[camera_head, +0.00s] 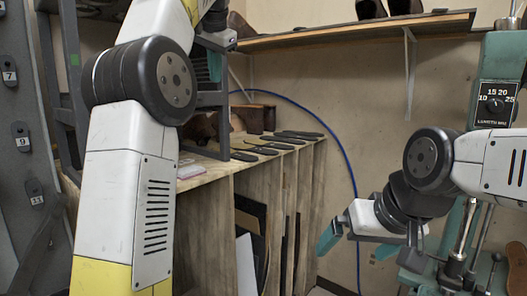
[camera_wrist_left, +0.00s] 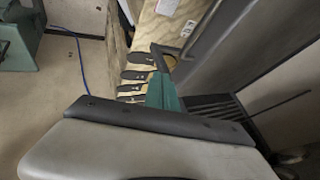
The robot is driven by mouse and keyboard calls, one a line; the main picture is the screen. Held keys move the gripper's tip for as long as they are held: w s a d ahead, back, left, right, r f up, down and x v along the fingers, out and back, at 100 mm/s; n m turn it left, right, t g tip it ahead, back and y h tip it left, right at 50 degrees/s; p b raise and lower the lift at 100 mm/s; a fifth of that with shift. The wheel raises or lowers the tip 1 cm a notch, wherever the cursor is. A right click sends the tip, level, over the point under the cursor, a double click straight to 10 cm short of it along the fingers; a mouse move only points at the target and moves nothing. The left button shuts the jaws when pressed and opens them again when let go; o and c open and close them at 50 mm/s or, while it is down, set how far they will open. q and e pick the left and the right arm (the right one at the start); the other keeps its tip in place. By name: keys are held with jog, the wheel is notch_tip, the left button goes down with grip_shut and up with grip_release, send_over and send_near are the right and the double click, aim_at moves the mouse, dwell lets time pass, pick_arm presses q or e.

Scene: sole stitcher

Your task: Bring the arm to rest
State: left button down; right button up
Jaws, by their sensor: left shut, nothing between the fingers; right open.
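My left arm rises close in front of me on the left in the head view. Its gripper (camera_head: 215,66) is at the top, partly hidden behind the arm and a grey frame. In the left wrist view the teal fingers (camera_wrist_left: 163,93) are together with nothing between them. Dark flat soles (camera_wrist_left: 134,75) lie on the wooden bench beyond them. My right arm comes in from the right in the head view. Its gripper (camera_head: 357,245) hangs low in front of the wall, with its teal fingers apart and empty.
The wooden bench (camera_head: 215,172) carries several dark soles (camera_head: 268,145) and brown shoe forms (camera_head: 255,118). A shelf (camera_head: 350,32) with dark shoes is above. A green machine (camera_head: 497,60) with a dial stands at the right. A blue hose (camera_head: 345,160) runs down the wall.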

pick_arm(q)
jog(key=s+d+f+n+h, duration=0.3)
jog(key=s+f+n+h, duration=0.1)
jog(key=s+f, duration=2.6)
notch_tip(320, 180, down, 2)
jog(key=shift+s+f+n+g, duration=0.25)
jog(key=shift+n+g, duration=0.15)
jog(key=shift+n, duration=0.2)
jog(key=shift+d, duration=0.1)
